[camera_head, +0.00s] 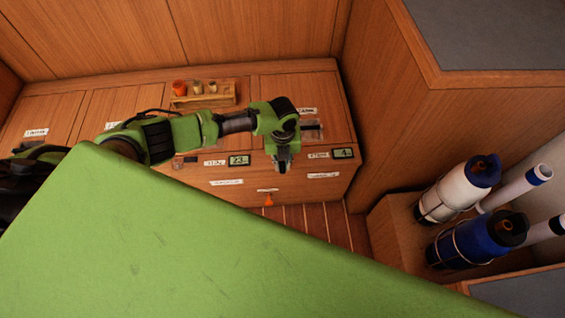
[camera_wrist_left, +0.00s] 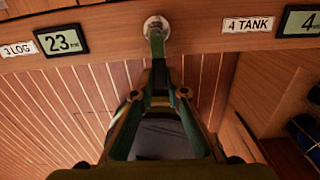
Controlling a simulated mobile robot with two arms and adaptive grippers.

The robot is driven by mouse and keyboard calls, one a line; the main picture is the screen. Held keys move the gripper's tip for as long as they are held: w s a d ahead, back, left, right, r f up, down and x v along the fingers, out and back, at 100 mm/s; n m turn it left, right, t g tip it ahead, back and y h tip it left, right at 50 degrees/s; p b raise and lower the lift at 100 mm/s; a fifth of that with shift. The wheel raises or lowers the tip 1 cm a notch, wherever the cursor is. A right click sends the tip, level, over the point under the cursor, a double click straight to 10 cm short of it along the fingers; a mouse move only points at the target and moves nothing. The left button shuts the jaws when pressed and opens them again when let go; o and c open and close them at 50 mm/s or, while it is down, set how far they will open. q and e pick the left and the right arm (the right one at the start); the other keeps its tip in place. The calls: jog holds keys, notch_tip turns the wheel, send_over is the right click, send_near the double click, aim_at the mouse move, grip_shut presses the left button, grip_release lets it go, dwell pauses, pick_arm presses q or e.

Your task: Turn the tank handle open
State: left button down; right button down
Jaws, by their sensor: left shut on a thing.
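The tank handle (camera_wrist_left: 156,44) is a green lever on a round metal base (camera_wrist_left: 156,25), set in the wooden panel's front edge. In the left wrist view it points down from its base toward the gripper. My left gripper (camera_wrist_left: 158,88) is shut on its lower end. In the head view my left gripper (camera_head: 283,163) is at the front of the bench and hides the handle. The "4 TANK" label (camera_wrist_left: 248,25) and a display reading 4 (camera_wrist_left: 303,22) are right of the handle. My right gripper is not in view.
A display reading 23 (camera_wrist_left: 62,40) is left of the handle. An orange item (camera_head: 269,200) hangs lower on the bench front. A wooden tray (camera_head: 205,95) with small cups stands on the bench. White (camera_head: 460,190) and blue (camera_head: 475,240) cylinders stand at the right.

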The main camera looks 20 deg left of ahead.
aim_at(283, 167)
pick_arm(q)
jog(key=shift+s, duration=0.1)
jog(key=c, duration=2)
grip_release()
jog(key=shift+r, duration=0.25)
notch_tip(283, 167, up, 12)
jog(key=shift+f, duration=0.25)
